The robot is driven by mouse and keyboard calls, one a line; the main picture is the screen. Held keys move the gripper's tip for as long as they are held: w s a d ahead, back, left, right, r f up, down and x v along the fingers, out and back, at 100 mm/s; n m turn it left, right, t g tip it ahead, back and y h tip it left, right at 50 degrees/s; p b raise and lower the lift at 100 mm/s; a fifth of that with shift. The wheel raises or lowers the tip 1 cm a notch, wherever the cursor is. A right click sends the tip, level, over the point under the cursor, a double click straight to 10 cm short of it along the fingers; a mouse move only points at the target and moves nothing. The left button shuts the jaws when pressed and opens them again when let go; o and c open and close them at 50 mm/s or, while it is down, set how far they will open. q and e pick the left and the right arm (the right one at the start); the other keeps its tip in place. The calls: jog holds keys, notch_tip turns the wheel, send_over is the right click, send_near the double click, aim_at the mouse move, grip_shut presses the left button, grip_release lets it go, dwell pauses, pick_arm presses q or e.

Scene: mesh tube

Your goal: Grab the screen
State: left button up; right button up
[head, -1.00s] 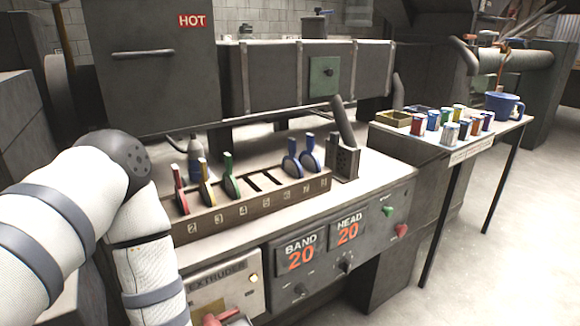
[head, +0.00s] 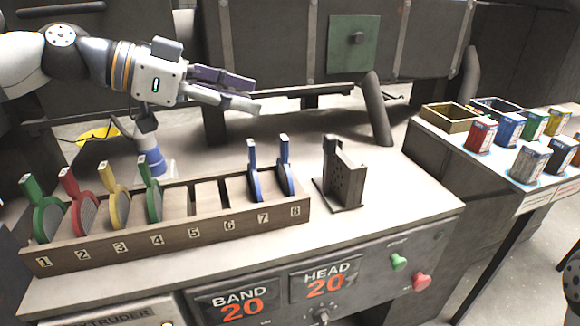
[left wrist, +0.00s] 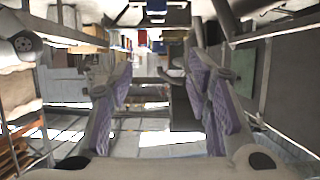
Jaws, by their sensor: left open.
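A wooden rack (head: 205,232) with numbered slots stands on the bench. It holds round mesh screens with coloured handles: green (head: 45,215) at 1, red (head: 80,208) at 2, yellow (head: 114,200) at 3, another green (head: 150,192) at 4, and blue ones at 7 (head: 254,170) and 8 (head: 285,168). Slots 5 and 6 are empty. My left gripper (head: 257,94) is open and empty, above and behind the rack, fingers pointing right. Its purple-padded fingers are spread in the left wrist view (left wrist: 163,75), with nothing between them.
A dark perforated metal holder (head: 345,175) stands right of the rack. A large grey machine body (head: 300,40) lies behind. A side table (head: 440,125) at the right carries several coloured cans and open boxes. The bench front bears BAND and HEAD displays (head: 325,283).

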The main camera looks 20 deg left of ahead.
pick_arm(q)
send_near(281, 138)
jog(key=x, duration=0.3)
jog(key=b+x, duration=0.1)
jog(key=x, duration=0.6)
jog(key=shift+s+f+b, duration=0.15)
jog(key=shift+b, duration=0.2)
jog(key=shift+w+d+f, duration=0.1)
jog(key=shift+w+d, duration=0.1)
jog(key=shift+w, duration=0.05)
pick_arm(e)
jog(key=s+f, duration=0.1)
jog(key=s+f+g, duration=0.1)
jog(key=shift+s+f, duration=0.2)
jog(key=shift+s, duration=0.1)
pick_arm(q)
grip_shut()
